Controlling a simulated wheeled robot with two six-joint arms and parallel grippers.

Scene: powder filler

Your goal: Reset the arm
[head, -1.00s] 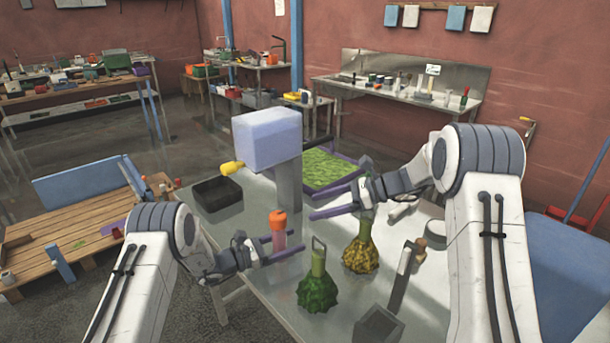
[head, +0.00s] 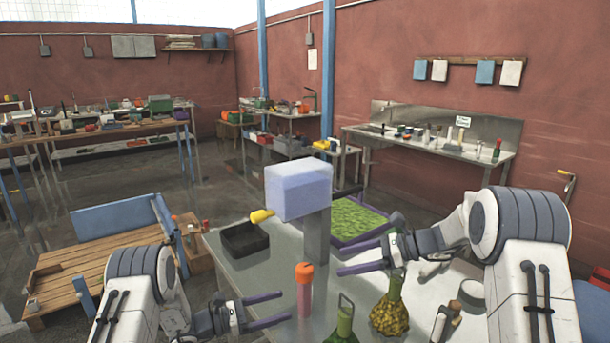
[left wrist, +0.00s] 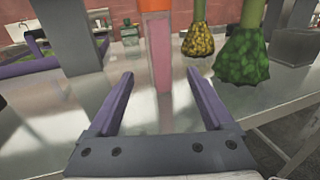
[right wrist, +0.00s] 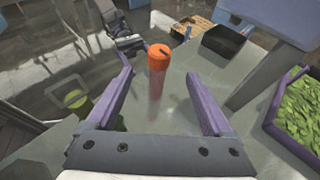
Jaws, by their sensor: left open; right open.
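A clear tube with an orange cap and pinkish contents (head: 304,292) stands upright on the metal table. My left gripper (head: 287,307) is open and empty, its fingertips just left of the tube. In the left wrist view the tube (left wrist: 158,55) shows ahead, between the lines of the open fingers (left wrist: 160,95) but past their tips. My right gripper (head: 340,258) is open and empty, above the table to the right of the tube. In the right wrist view the capped tube (right wrist: 158,70) appears beyond the open fingers (right wrist: 157,85).
A bluish-white box on a grey post (head: 298,190) with a yellow nozzle stands behind the tube. A black tray (head: 245,240) and a purple-rimmed green tray (head: 357,222) flank it.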

